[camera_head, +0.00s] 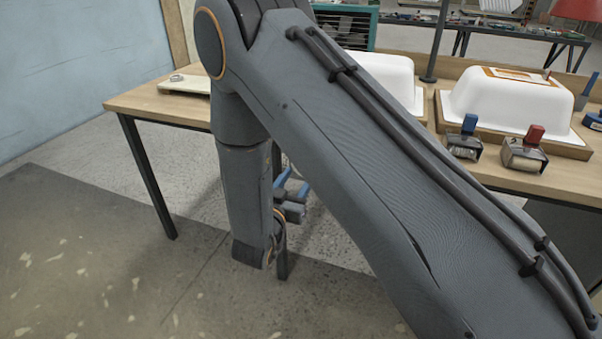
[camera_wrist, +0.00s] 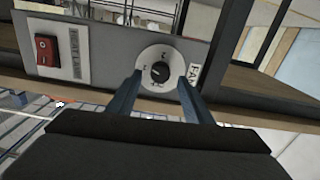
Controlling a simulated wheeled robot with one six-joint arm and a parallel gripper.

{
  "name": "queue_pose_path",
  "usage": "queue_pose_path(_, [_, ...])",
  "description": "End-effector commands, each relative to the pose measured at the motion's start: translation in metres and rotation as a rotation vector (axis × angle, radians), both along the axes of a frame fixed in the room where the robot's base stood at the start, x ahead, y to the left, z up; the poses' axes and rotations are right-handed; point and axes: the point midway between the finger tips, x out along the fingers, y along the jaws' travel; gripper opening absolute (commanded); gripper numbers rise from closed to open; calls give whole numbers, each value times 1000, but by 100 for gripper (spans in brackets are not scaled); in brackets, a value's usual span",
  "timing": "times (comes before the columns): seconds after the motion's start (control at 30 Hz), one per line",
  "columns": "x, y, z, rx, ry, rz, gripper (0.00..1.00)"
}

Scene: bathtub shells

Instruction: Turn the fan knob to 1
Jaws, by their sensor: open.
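The fan knob (camera_wrist: 160,72) is a small black knob on a round white dial in the wrist view. The dial sits on a grey panel beside a white label (camera_wrist: 194,74) that reads "FAN". The dial's marks are too small to read, so I cannot tell the setting. My gripper (camera_wrist: 159,77) is open, with one blue finger on each side of the knob and a gap showing on both sides. In the head view my gripper (camera_head: 292,187) hangs low by the table's front edge, partly behind my arm. The knob is hidden there.
A red rocker switch (camera_wrist: 47,51) sits left of the dial on the panel. The wooden table (camera_head: 150,103) carries white tub shells (camera_head: 500,100), a blue-handled tool (camera_head: 466,138) and a red-handled tool (camera_head: 527,150). The floor at left is clear.

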Motion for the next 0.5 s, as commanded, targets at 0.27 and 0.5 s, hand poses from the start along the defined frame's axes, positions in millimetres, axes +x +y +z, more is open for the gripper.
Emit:
queue_pose_path(0.27, [25, -9, 0, 0, 0, 0, 46])
queue_pose_path(0.5, [26, -9, 0, 0, 0, 1, 46])
